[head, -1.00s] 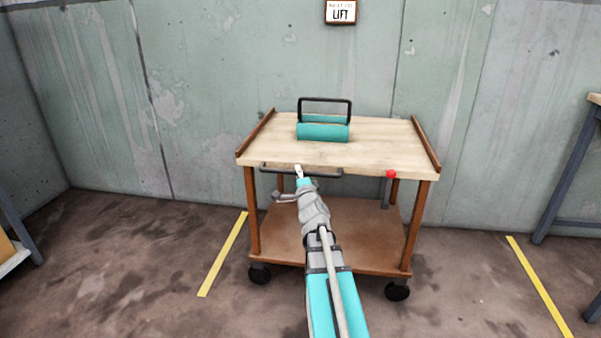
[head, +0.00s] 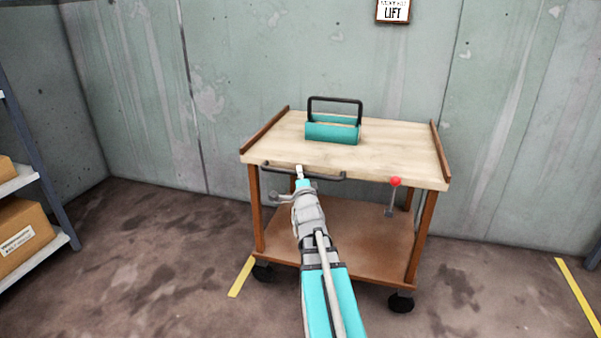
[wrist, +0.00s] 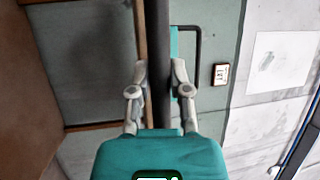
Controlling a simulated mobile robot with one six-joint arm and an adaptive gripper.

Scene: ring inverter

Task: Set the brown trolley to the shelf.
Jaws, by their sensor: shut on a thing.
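The brown trolley (head: 345,158) stands in the middle of the head view, with a pale wood top, brown legs, a lower deck and black casters. A dark bar handle (head: 325,177) runs along its near edge. My gripper (head: 299,172) is shut on this handle, toward its middle. In the wrist view the handle (wrist: 157,60) passes between the fingers of my gripper (wrist: 159,85). The shelf (head: 30,178) is at the left edge of the head view, with grey-blue posts and white boards; only part of it shows.
A teal tool carrier (head: 333,132) with a black handle stands on the trolley top. A red-knobbed lever (head: 395,182) hangs at its front right. Cardboard boxes (head: 22,235) sit on the shelf. Yellow floor lines (head: 242,276) flank the trolley. Floor between shelf and trolley is clear.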

